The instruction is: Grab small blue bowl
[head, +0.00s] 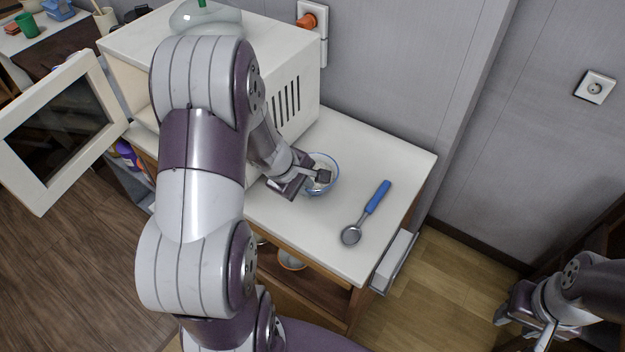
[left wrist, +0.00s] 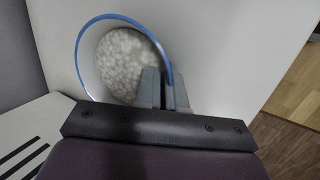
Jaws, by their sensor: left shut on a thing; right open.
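A small bowl with a blue rim (head: 329,162) stands on the white counter beside the microwave in the head view. It also shows in the left wrist view (left wrist: 100,60), with a pale, speckled inside. Part of the bowl is hidden behind the gripper. My right gripper (head: 522,325) is at the lower right, away from the counter, open and empty.
A blue-handled ladle (head: 367,212) lies on the counter (head: 300,235) right of the bowl. The white microwave (head: 300,100) stands left of the bowl, its door (head: 50,130) open, with a glass-lidded dish (head: 207,18) on top. A wall is behind.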

